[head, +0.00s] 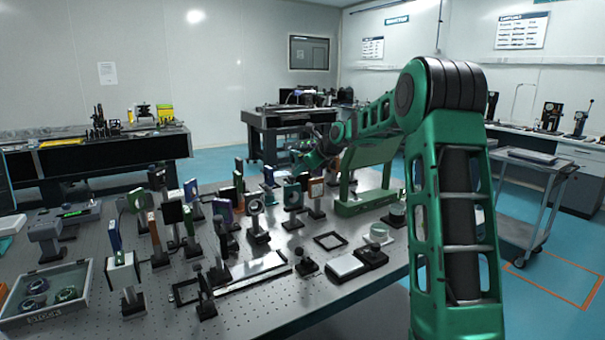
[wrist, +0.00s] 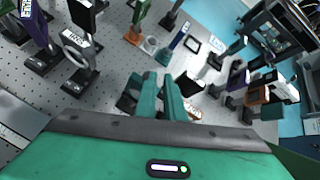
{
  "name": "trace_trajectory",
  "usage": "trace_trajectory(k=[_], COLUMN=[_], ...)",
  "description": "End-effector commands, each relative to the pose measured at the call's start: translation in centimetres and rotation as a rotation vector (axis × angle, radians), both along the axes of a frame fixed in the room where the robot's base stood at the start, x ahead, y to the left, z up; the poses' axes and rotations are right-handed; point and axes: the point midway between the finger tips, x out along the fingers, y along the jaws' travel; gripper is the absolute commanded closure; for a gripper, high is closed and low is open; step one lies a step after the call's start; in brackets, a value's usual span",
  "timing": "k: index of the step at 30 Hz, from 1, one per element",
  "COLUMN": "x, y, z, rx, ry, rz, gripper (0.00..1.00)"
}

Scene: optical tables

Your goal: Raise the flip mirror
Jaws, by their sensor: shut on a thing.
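In the wrist view my gripper (wrist: 160,80) points down at the optical table, its two green fingers close together. They are shut on a small dark mount that I take to be the flip mirror (wrist: 189,84). A black part of it shows just right of the fingers, and a dark base shows to their left. The part between the fingertips is hidden, and I cannot tell the mirror's exact angle. In the head view my gripper (head: 303,163) is at the far side of the crowded table, partly behind other mounts, and the flip mirror cannot be made out there.
Several post-mounted optics stand close around, including a ring mount (wrist: 78,45) at the left in the wrist view. A green bridge-shaped stand (head: 365,203) is to the right in the head view. A grey box (head: 55,293) with round parts sits at the table's front left.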

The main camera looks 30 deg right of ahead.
Motion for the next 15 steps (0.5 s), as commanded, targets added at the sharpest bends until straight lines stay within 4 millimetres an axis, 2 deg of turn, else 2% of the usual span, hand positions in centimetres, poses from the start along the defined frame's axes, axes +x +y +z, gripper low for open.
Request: trace_trajectory(k=[3,9,15], x=[-2.0,-1.8,-1.7], y=[-1.3,-2.5,-3.1], z=[1.1,5.8,9.2], rx=[-0.004,-0.005,-0.005], ry=[-0.001,-0.003,-0.001], rz=[-0.01,-0.018,-0.021], gripper=[1.0,1.0,1.0])
